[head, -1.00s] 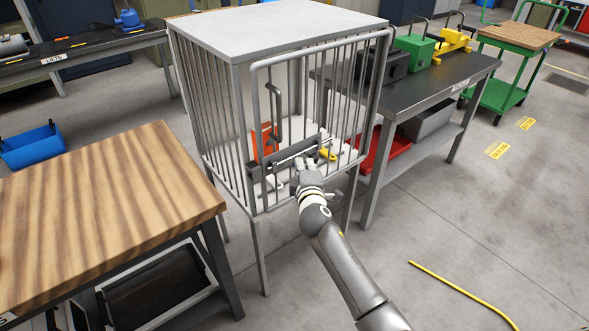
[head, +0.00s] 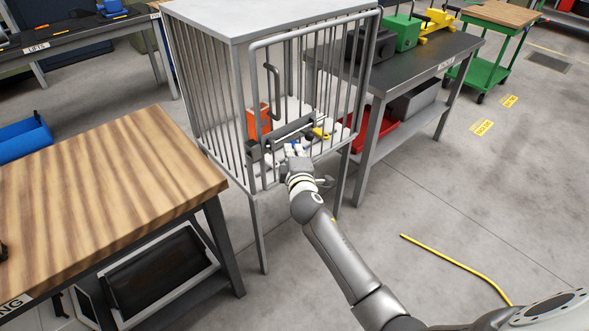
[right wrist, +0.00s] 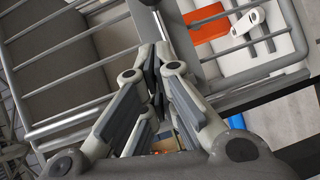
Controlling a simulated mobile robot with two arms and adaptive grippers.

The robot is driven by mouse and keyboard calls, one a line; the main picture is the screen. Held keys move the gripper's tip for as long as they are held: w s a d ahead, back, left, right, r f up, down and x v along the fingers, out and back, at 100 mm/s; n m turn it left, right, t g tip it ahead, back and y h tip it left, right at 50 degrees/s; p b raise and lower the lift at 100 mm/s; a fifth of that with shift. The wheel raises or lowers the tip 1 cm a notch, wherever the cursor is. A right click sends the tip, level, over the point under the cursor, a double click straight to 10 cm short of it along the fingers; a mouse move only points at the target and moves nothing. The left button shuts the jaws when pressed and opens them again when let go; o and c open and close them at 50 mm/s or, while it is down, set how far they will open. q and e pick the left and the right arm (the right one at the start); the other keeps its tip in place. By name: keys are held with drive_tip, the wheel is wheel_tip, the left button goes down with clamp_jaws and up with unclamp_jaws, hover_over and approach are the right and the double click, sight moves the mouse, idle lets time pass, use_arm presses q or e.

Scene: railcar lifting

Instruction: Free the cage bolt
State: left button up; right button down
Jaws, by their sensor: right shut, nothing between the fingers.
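The barred cage (head: 200,95) stands on legs in the middle of the head view. Its bolt (head: 288,132) is a dark grey bar lying across the lower part of the barred door, with a dark block at its left end. My right gripper (head: 297,153) is just below and in front of the bolt; it looks apart from it. In the right wrist view its fingers (right wrist: 155,75) are closed together with nothing between them, near a grey flat bar and the cage bars. Whether the bolt is drawn back is not clear. My left gripper is out of view.
Inside the cage are an orange box (head: 258,121) and small yellow and white items. A wooden-topped bench (head: 100,190) stands at the left front. A dark table (head: 420,65) with equipment is behind right. A yellow hose (head: 455,262) lies on the floor.

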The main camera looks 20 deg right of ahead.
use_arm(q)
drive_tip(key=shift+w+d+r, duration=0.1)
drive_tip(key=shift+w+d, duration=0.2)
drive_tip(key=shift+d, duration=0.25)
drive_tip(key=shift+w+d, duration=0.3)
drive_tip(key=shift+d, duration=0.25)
use_arm(e)
drive_tip(key=f+v, duration=0.1)
drive_tip(key=v, duration=0.6)
drive_tip(key=shift+s+r, duration=0.3)
drive_tip(key=shift+r, duration=0.15)
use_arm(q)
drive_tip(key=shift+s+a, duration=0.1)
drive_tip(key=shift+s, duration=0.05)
